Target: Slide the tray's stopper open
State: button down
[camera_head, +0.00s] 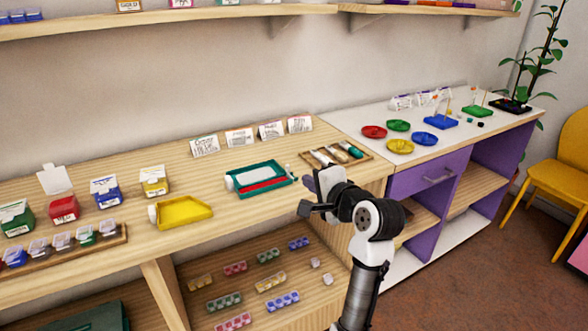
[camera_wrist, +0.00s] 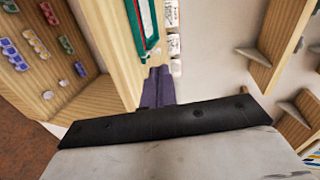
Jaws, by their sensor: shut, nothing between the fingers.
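A green tray (camera_head: 262,187) with white and red inside lies on the wooden counter. A small white piece (camera_head: 229,183) is at its left end, and a thin light part stands by its right end. I cannot tell which part is the stopper. The tray's green rim also shows at the top of the wrist view (camera_wrist: 154,42). A yellow tray (camera_head: 183,213) lies further left, with a white round piece (camera_head: 152,214) at its left end. My gripper (camera_head: 305,196) is shut and empty, to the right of the green tray. Its purple fingers (camera_wrist: 158,76) are together near the green rim.
A brown box of bottles (camera_head: 336,155) lies right of the green tray, close to my arm. Label cards (camera_head: 239,138) stand behind. Colored boxes (camera_head: 105,190) are at the left. Colored dishes (camera_head: 400,146) lie on the white table.

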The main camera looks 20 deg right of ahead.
jog(key=s+d+f+m, duration=0.1)
jog(key=s+d, duration=0.1)
jog(key=d, duration=0.1)
jog(key=p, duration=0.2)
send_near(289, 166)
jog(key=shift+g, duration=0.3)
jog(key=x, duration=0.5)
jog(key=shift+w+f, duration=0.2)
jog(key=shift+f, duration=0.15)
jog(key=shift+w+a+f, duration=0.1)
jog(key=shift+w+a, duration=0.1)
jog(key=shift+w, duration=0.35)
jog(key=shift+w+a+r+p, duration=0.1)
jog(key=shift+w+a+p, duration=0.05)
jog(key=shift+w+p, duration=0.35)
jog(key=shift+w+a+r+p, duration=0.15)
jog(key=shift+w+p, duration=0.15)
jog(key=shift+w, duration=0.3)
jog(key=shift+w+f, duration=0.25)
jog(key=shift+w, duration=0.05)
